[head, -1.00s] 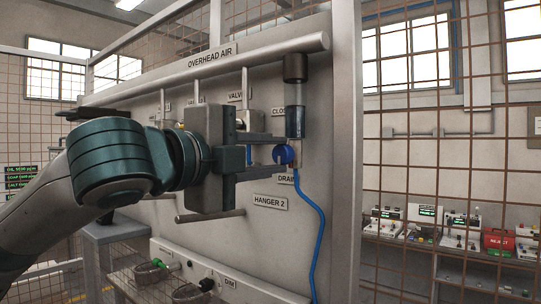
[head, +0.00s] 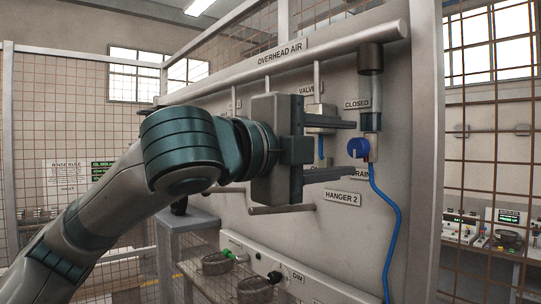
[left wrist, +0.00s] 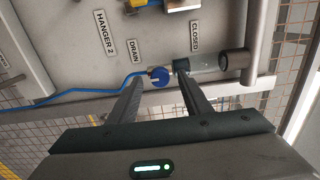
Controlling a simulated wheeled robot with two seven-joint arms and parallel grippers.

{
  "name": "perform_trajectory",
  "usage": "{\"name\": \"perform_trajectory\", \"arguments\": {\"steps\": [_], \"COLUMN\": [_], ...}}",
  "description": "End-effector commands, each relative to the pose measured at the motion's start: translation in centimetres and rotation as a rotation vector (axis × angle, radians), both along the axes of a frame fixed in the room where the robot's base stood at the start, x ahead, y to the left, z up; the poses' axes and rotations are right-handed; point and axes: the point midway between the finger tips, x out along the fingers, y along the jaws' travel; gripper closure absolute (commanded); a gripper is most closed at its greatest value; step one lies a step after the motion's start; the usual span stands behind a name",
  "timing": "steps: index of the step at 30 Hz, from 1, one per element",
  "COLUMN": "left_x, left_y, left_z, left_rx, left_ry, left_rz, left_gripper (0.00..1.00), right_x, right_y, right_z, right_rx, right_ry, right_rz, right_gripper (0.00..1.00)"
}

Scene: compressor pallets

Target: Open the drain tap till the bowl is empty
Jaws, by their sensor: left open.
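The drain tap (head: 357,148) has a round blue knob and sits under the bowl on the grey panel. The knob also shows in the left wrist view (left wrist: 159,76). The clear bowl (head: 371,92) hangs upright above it, with a dark blue-green band at its lower end; I cannot tell if that is liquid. My left gripper (head: 361,149) is open, with one finger above the knob and one below. In the left wrist view the fingertips (left wrist: 160,80) lie on either side of the knob; I cannot tell if they touch it. My right gripper is out of view.
A blue hose (head: 389,220) runs down from the tap. A CLOSED label (head: 357,104) is beside the bowl, and a HANGER 2 label (head: 342,197) is below. A rod (head: 281,209) sticks out under my gripper. Wire mesh (head: 490,190) stands to the right.

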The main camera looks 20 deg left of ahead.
Motion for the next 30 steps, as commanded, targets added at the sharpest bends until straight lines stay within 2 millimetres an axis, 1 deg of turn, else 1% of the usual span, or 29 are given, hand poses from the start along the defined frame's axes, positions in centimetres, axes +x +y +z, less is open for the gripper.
{"name": "perform_trajectory", "arguments": {"steps": [1,5,18,24,30], "left_x": [-0.6,-2.3,-9.5,-11.7,-12.6], "left_y": [0.5,1.8,7.0,8.5,9.1], "left_z": [-0.4,-0.4,-0.4,-0.3,-0.1], "left_rx": [0.001,-0.001,0.000,0.001,0.002], "left_ry": [-0.002,-0.004,-0.004,-0.002,0.000], "left_rz": [0.001,0.002,0.002,0.002,0.001], "left_gripper": [0.55,0.55,0.55,0.55,0.55], "right_x": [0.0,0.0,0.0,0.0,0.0], "right_y": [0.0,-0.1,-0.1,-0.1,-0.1], "right_z": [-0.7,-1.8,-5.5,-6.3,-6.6], "right_rx": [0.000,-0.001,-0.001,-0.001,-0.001], "right_ry": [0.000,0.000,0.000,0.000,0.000], "right_rz": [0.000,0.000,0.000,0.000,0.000], "right_gripper": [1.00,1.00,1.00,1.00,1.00]}}
